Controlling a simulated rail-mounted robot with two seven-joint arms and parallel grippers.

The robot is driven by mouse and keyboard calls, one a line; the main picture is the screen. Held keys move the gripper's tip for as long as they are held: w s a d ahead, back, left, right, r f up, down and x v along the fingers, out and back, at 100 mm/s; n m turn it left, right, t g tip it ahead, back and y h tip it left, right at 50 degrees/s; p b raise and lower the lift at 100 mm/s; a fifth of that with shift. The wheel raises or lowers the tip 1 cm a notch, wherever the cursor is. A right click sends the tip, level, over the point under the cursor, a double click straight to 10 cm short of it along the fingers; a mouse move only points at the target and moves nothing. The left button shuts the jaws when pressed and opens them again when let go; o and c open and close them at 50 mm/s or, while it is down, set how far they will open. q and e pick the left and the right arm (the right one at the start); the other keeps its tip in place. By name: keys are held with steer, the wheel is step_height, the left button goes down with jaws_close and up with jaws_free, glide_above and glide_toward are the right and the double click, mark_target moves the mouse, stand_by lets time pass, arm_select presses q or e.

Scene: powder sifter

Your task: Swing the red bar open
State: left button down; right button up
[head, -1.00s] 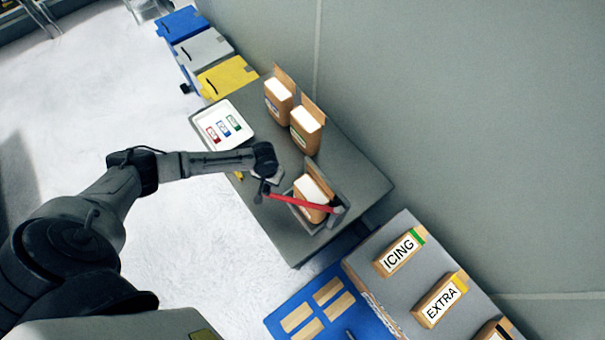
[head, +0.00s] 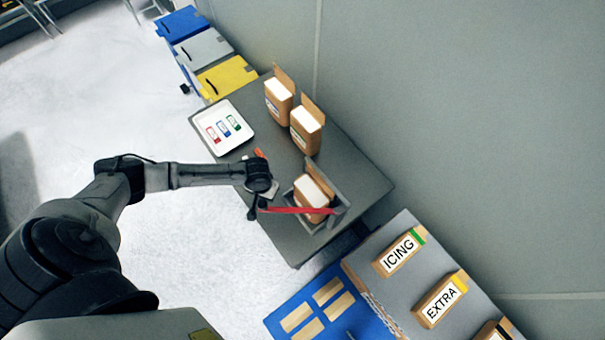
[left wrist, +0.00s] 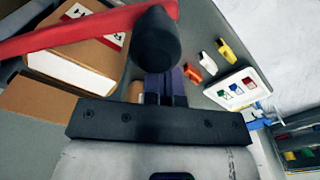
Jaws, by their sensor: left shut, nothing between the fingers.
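The red bar (head: 298,210) crosses low in front of a paper bag (head: 312,190) that stands in a grey open-topped holder (head: 340,212). Its right end meets the holder's right side; its left end sticks out past the holder. In the left wrist view the bar (left wrist: 80,30) runs across the upper left and ends at a black rounded knob (left wrist: 156,48). My left gripper (left wrist: 166,88) is shut and empty, close by the knob, which partly hides the fingertips. I cannot tell if they touch. My right gripper is not in view.
The grey table (head: 345,165) also holds two more bags (head: 279,98) and a white tray (head: 222,128) with coloured labels. Small orange, white and yellow pieces (left wrist: 208,62) lie near the tray. A second grey surface with labelled boxes (head: 400,252) stands at lower right.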

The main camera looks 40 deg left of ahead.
arm_select(q)
steer(key=s+d, duration=1.1)
steer(key=d, duration=0.4)
steer(key=shift+s+d, duration=0.35)
steer(key=shift+s, duration=0.05)
stand_by(1.7)
steer(key=shift+d+r, duration=0.1)
steer(key=shift+d, duration=0.05)
steer(key=shift+r, duration=0.1)
step_height(320, 180, up, 9)
steer(key=a, duration=0.1)
steer(key=shift+w+f, duration=0.15)
steer(key=shift+f, duration=0.05)
stand_by(1.2)
steer(key=shift+a, duration=0.1)
